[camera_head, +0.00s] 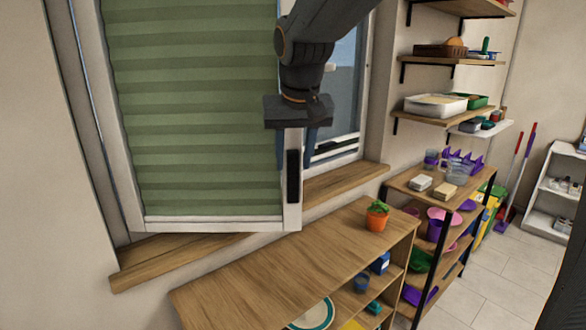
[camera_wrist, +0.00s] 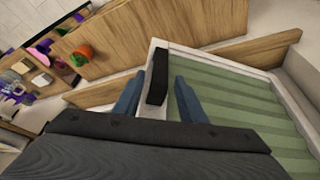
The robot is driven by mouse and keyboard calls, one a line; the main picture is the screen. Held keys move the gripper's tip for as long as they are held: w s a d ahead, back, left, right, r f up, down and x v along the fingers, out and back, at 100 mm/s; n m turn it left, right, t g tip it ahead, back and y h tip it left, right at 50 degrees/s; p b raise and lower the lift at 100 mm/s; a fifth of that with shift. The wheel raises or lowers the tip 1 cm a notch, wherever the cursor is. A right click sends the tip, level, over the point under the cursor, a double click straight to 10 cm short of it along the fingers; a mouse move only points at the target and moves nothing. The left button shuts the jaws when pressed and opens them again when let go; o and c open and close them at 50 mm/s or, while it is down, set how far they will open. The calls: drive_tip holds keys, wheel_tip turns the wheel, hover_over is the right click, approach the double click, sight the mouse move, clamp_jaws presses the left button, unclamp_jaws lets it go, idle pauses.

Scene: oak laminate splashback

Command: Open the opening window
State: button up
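The opening window (camera_head: 205,120) is a white-framed sash with a green pleated blind. It stands partly swung inward, its right edge away from the fixed frame (camera_head: 368,90). A black handle (camera_head: 293,175) is upright on the sash's right edge; it also shows in the wrist view (camera_wrist: 157,76). My gripper (camera_head: 293,150) is at the sash edge from above, its blue fingers apart on either side of it. In the wrist view my gripper (camera_wrist: 159,88) has the handle between its fingers, with gaps visible beside it. Whether a finger touches the sash is unclear.
A wooden sill (camera_head: 170,260) runs below the window. A low wooden shelf unit (camera_head: 270,270) stands in front, with a plant in an orange pot (camera_head: 377,216) on top. Wall shelves (camera_head: 445,115) and a second unit (camera_head: 425,190) with containers are at right. Tiled floor (camera_head: 505,265) is clear.

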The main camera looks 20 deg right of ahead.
drive_tip(key=b+v, duration=0.1)
drive_tip(key=v, duration=0.3)
drive_tip(key=shift+r, duration=0.3)
drive_tip(key=s+d+f+g, duration=0.1)
drive_tip(key=s+f, duration=0.3)
drive_tip(key=f, duration=0.5)
drive_tip(key=s+d+f+g, duration=0.1)
drive_tip(key=s+f, duration=0.4)
drive_tip(key=f, duration=0.4)
drive_tip(key=s+d+f+n+g, duration=0.1)
drive_tip(key=s+f, duration=0.4)
drive_tip(key=f, duration=0.5)
drive_tip(key=shift+s, duration=0.25)
drive_tip(key=shift+d, duration=0.1)
